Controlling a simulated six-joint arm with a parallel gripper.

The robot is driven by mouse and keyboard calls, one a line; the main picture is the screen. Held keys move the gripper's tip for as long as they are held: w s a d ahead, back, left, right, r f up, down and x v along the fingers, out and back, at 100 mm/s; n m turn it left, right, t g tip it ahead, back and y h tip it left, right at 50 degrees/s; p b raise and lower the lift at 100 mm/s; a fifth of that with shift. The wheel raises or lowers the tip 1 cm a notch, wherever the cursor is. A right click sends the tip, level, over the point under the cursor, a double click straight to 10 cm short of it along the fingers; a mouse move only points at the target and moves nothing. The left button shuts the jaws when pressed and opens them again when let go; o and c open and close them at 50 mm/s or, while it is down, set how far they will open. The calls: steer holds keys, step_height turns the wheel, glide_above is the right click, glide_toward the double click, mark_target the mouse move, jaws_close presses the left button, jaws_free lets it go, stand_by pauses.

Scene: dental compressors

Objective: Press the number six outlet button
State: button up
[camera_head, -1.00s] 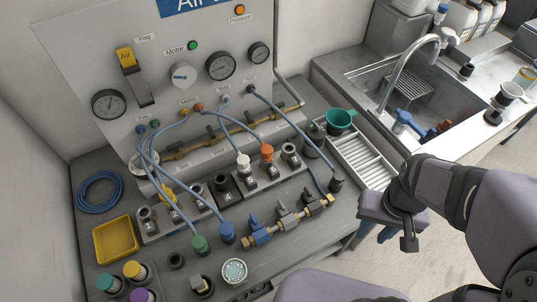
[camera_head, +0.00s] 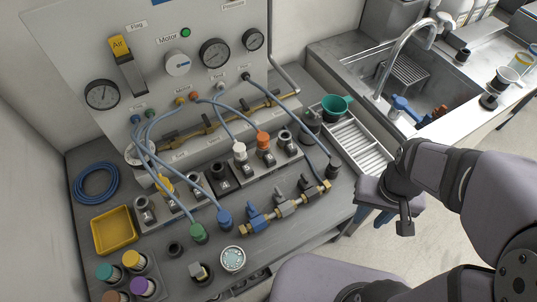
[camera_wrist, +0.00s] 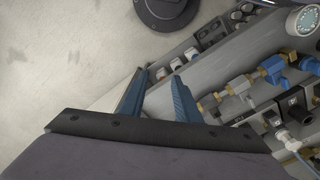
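The outlet blocks stand on the grey bench in front of the panel, with numbered black buttons. The number six outlet appears to be the one with the orange connector (camera_head: 263,139); its button (camera_head: 269,159) sits just in front, though the digit is too small to read surely. My gripper (camera_wrist: 158,76) is open and empty, its two blue fingers apart in the wrist view. In the head view my gripper hangs right of the bench, well away from the outlets, its fingers partly hidden behind the wrist. Outlet blocks show at the wrist view's lower right.
Valves with blue and grey handles (camera_head: 284,206) line the bench in front of the outlets. Blue hoses (camera_head: 187,178) arch from panel to outlets. A green funnel (camera_head: 335,106), slatted tray (camera_head: 359,149) and sink lie right. A yellow tray (camera_head: 96,236) stands left.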

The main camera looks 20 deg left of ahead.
jaws_close()
stand_by(1.9)
